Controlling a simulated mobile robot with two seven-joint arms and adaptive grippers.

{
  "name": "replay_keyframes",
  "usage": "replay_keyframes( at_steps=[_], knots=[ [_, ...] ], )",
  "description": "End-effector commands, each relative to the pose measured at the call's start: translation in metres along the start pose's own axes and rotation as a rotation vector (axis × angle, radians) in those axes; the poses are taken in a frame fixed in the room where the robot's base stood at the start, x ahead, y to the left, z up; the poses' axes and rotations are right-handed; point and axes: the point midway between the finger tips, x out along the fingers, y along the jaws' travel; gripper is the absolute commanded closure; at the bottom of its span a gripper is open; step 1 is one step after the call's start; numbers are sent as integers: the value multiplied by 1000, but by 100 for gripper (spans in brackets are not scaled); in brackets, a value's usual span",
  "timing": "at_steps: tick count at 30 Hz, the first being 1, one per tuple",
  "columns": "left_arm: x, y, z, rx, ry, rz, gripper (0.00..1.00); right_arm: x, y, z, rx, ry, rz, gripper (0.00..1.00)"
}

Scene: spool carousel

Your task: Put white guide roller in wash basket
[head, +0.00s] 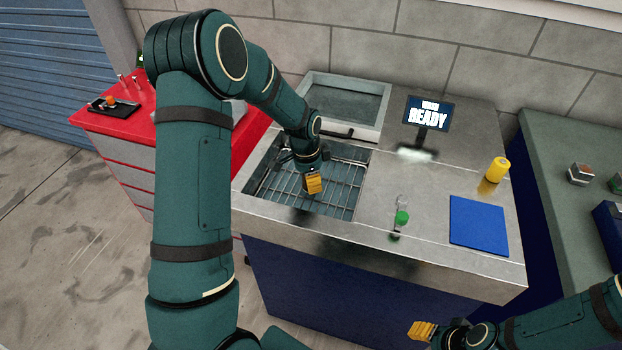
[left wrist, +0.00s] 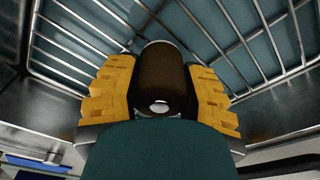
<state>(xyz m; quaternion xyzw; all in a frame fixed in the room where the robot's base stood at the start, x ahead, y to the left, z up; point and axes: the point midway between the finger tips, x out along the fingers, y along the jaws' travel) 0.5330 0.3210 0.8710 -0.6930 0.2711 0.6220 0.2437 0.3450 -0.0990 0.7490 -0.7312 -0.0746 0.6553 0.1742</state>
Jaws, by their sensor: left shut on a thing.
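My left gripper (head: 313,184) is over the wire wash basket (head: 345,196) in the steel basin. In the left wrist view its yellow fingers (left wrist: 165,100) are shut on a roller (left wrist: 166,78), a short cylinder. The roller looks dark brown with a pale rim and a white spot at its near end, so its white colour does not show clearly. The basket's wires lie behind it, and I cannot tell whether it touches them. In the head view the gripper hides the roller. My right gripper (head: 422,330) is at the lower right, away from the basin; its opening is unclear.
A display (head: 428,112) reads READY. On the steel counter are a green-ended item (head: 402,217), a blue mat (head: 478,226) and a yellow cylinder (head: 497,169). A red cabinet (head: 112,118) stands left.

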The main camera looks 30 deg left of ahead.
Motion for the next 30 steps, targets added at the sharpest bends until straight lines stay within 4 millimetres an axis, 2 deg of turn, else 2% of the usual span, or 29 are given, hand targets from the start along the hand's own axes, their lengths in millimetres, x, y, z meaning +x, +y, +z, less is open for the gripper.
replay_keyframes(
  at_steps=[1,2,3,13,17,30],
  knots=[
    [3,0,0,0,0,0,100,2,1,0,0,1,0,53],
    [2,0,0,0,0,0,46,1,0,0,0,1,0,53],
    [2,0,0,0,0,0,33,1,0,0,0,1,0,53],
    [0,0,0,0,0,0,33,0,0,0,0,1,0,53],
    [-9,0,-1,-1,1,-2,33,-3,-1,0,0,-1,0,53],
    [-94,-1,0,-1,2,-3,33,-18,-6,-2,3,0,0,53]
  ],
)
